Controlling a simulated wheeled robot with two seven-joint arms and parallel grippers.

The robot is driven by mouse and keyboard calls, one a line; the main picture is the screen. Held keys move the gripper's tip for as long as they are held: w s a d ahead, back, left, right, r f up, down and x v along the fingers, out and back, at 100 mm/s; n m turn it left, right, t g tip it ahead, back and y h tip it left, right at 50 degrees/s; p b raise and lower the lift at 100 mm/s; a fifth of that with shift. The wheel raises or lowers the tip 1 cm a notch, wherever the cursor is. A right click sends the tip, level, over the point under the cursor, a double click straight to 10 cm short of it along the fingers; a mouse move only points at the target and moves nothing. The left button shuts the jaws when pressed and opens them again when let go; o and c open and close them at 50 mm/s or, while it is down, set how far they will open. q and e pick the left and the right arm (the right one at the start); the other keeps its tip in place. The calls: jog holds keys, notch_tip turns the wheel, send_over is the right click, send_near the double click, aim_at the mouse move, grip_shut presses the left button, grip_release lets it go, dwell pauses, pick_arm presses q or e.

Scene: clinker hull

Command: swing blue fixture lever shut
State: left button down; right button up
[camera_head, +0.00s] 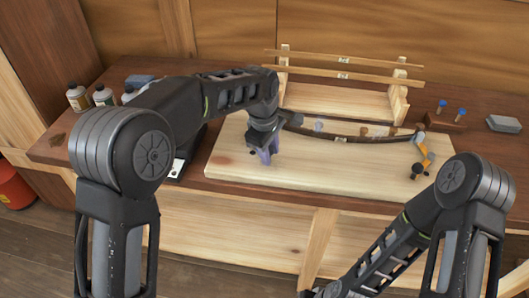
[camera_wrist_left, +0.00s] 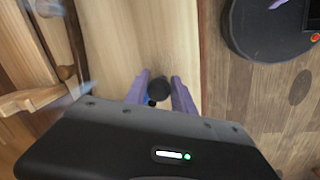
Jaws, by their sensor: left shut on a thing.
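My left gripper (camera_head: 265,154) is low over the left part of the pale board (camera_head: 330,181), with its purple fingers pointing down. In the left wrist view, its fingers (camera_wrist_left: 161,93) are closed around a black knob (camera_wrist_left: 159,89). A little blue shows beside the knob, so this appears to be the blue fixture lever (camera_wrist_left: 149,101). In the head view my gripper hides the lever, and its angle cannot be told. A dark curved strip (camera_head: 360,138) runs across the board from near my gripper to the right. My right gripper is out of view.
An orange lever (camera_head: 425,154) with a black knob stands at the board's right end. A wooden rack with slats (camera_head: 345,72) stands behind. Bottles (camera_head: 104,95) are at the back left, blue-topped pegs (camera_head: 461,112) and a grey block (camera_head: 503,124) at the right. The board's front middle is clear.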

pick_arm(q)
jog(key=shift+w+d+r, duration=0.1)
jog(key=shift+d, duration=0.1)
jog(key=c, duration=1.1)
grip_release()
jog(key=shift+o, duration=0.2)
jog(key=shift+a, duration=0.1)
jog(key=r, duration=0.2)
jog(key=s+r, duration=0.1)
jog(key=r, duration=0.4)
jog(key=shift+s+a+r+b, duration=0.2)
jog(key=shift+a+r+b, duration=0.1)
jog(key=shift+b, duration=0.1)
jog(key=shift+f, duration=0.1)
